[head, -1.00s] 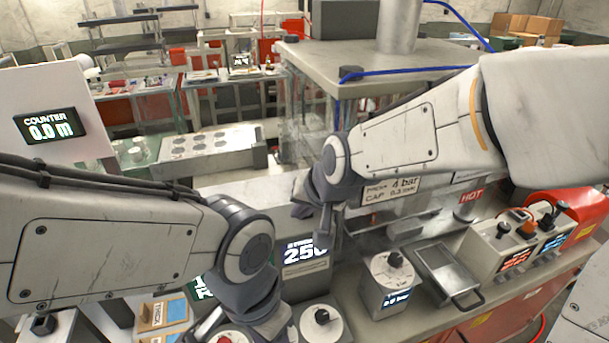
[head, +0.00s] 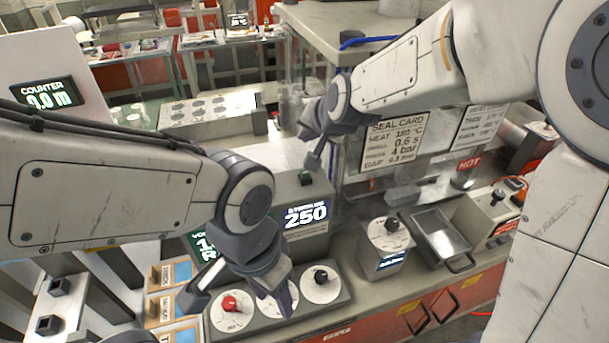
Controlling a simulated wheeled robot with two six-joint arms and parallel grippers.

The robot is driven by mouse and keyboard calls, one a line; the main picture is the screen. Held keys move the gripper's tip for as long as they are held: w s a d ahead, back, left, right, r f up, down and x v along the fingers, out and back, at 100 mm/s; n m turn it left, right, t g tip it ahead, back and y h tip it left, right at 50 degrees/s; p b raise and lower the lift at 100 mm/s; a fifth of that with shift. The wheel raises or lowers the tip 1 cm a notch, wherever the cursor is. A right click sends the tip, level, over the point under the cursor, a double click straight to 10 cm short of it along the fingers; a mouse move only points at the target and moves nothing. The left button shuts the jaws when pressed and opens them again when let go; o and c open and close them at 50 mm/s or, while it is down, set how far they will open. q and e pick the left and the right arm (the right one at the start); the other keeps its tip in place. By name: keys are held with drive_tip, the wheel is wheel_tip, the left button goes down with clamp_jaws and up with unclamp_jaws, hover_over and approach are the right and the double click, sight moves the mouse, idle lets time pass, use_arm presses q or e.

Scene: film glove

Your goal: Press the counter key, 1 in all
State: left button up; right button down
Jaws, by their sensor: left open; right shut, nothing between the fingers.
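The counter display (head: 47,94) is a dark panel with white characters on a white board at the far left. It appears to read 0.0 m, partly cut by my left arm. I cannot make out a counter key; my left arm hides the area below the display. My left gripper (head: 238,296) is open, pointing down over the dial box with the red knob at the lower middle, apart from the counter display. My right gripper (head: 316,158) is shut and empty, held above the bench near the middle, well right of the counter display.
A dial box (head: 335,292) with a red knob and black knobs stands below my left gripper. A display reading 250 (head: 306,215) stands behind it. A knobbed unit (head: 385,243) and a metal tray (head: 440,236) are to the right. A SEAL CARD sign (head: 395,140) hangs behind.

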drive_tip(key=b, duration=0.6)
hover_over(306, 180)
wheel_tip(306, 180, down, 7)
drive_tip(key=shift+f, duration=0.2)
drive_tip(key=shift+f+b, duration=0.15)
drive_tip(key=shift+b, duration=0.2)
idle(1.1)
drive_tip(key=shift+w+f, duration=0.1)
drive_tip(key=shift+f, duration=0.2)
drive_tip(key=shift+f+b, duration=0.5)
drive_tip(key=shift+b, duration=0.25)
idle(0.4)
drive_tip(key=shift+r, duration=0.1)
drive_tip(key=shift+r+p, duration=0.85)
drive_tip(key=shift+p, duration=0.1)
wheel_tip(306, 180, up, 5)
drive_tip(key=p, duration=0.5)
